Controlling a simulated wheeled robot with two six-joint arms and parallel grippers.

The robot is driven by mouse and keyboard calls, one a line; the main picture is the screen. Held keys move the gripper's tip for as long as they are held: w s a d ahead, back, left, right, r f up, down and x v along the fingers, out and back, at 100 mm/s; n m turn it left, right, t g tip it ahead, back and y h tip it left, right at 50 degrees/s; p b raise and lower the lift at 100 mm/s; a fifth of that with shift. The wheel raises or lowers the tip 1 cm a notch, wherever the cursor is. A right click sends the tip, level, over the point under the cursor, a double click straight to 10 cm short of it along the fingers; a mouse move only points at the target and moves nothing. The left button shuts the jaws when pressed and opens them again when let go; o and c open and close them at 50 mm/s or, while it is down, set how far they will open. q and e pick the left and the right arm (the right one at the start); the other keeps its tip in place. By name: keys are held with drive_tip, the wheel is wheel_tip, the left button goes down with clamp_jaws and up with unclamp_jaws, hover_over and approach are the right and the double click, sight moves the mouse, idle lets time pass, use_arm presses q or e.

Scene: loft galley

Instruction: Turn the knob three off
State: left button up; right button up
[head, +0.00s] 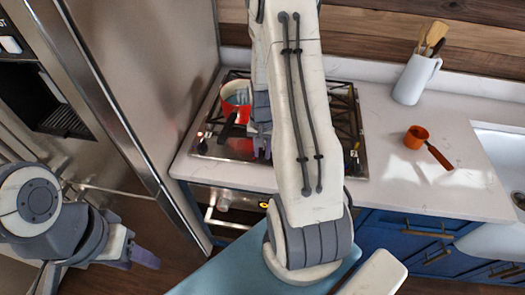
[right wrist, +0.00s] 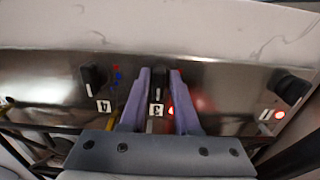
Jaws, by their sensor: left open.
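Knob three (right wrist: 158,77) is a dark knob on the steel stove panel, seen in the right wrist view above its "3" label (right wrist: 156,110). A red light (right wrist: 171,111) glows beside that label. My right gripper (right wrist: 160,76) has its purple fingers on either side of the knob, close against it, and looks shut on it. In the head view, the right gripper (head: 262,140) is over the stove (head: 225,150), partly hidden by my arm, and the knob is not made out. My left gripper (head: 142,258) is open and empty at lower left, away from the stove.
Knob four (right wrist: 93,77) and knob one (right wrist: 291,88) flank knob three; a red light (right wrist: 279,114) glows by knob one. A red pot (head: 236,98) stands on the stove beside my right gripper. An orange ladle-like cup (head: 416,137) and white utensil jug (head: 414,80) are on the counter.

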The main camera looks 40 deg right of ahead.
sight(262, 154)
drive_tip(key=shift+o, duration=0.6)
wheel_tip(262, 154, up, 10)
drive_tip(key=b, duration=0.1)
drive_tip(key=shift+r, duration=0.25)
drive_tip(key=shift+a, duration=0.1)
